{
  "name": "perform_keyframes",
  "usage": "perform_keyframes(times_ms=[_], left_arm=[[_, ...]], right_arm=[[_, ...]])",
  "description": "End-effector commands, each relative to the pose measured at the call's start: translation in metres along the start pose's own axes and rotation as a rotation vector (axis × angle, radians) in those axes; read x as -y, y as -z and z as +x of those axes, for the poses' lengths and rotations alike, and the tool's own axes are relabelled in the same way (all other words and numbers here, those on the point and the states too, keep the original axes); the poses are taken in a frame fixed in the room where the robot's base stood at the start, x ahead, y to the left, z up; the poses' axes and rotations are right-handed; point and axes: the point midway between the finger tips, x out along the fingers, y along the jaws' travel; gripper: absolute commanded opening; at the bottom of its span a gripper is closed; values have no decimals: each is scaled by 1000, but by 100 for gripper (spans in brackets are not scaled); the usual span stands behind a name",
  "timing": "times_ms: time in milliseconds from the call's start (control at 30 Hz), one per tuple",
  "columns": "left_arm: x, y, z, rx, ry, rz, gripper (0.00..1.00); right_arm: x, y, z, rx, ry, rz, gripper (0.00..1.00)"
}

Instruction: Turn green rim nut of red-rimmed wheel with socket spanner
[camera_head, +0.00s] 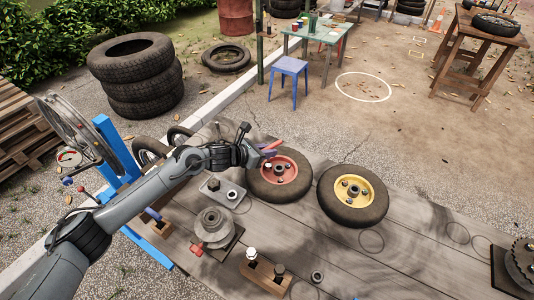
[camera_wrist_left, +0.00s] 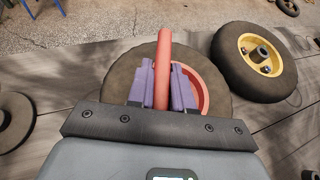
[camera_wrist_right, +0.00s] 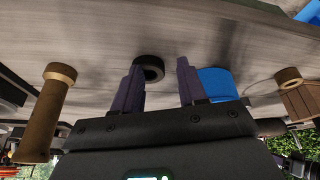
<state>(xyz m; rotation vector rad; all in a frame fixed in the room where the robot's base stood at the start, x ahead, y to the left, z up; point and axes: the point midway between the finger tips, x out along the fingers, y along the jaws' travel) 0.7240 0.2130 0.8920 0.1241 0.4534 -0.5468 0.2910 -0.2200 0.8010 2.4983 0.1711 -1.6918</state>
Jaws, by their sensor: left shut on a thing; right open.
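The red-rimmed wheel (camera_head: 293,190) lies flat on the wooden table in the head view. It also shows in the left wrist view (camera_wrist_left: 207,88), partly behind my fingers. My left gripper (camera_head: 265,152) is over its far left part, its purple fingers shut on a red bar (camera_wrist_left: 164,60), which looks like the socket spanner's handle. The spanner's socket end is hidden. Dark nuts show on the red rim, but I cannot make out a green one. My right gripper (camera_wrist_right: 160,88) is open and empty in the right wrist view and does not show in the head view.
A yellow-rimmed wheel (camera_head: 353,188) lies just right. A grey plate with a knob (camera_head: 222,192), a pulley-like part (camera_head: 213,227) and a wooden block with bolts (camera_head: 265,275) stand nearer. A blue frame (camera_head: 118,150) stands left. The table's front right is mostly clear.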

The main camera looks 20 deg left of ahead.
Motion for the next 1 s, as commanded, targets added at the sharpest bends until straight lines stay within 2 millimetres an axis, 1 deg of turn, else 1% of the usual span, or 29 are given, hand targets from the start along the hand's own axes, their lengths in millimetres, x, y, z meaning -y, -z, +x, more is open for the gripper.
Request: perform_keyframes(times_ms=[33, 467, 1000], left_arm=[[4, 8, 3, -8, -9, -8, 0], [3, 8, 2, -12, -22, -14, 0], [1, -22, -11, -2, -26, -14, 0]], right_arm=[[0, -3, 6, 7, 1, -1, 43], [0, -4, 6, 5, -3, -10, 43], [1, -6, -2, 29, 2, -8, 43]])
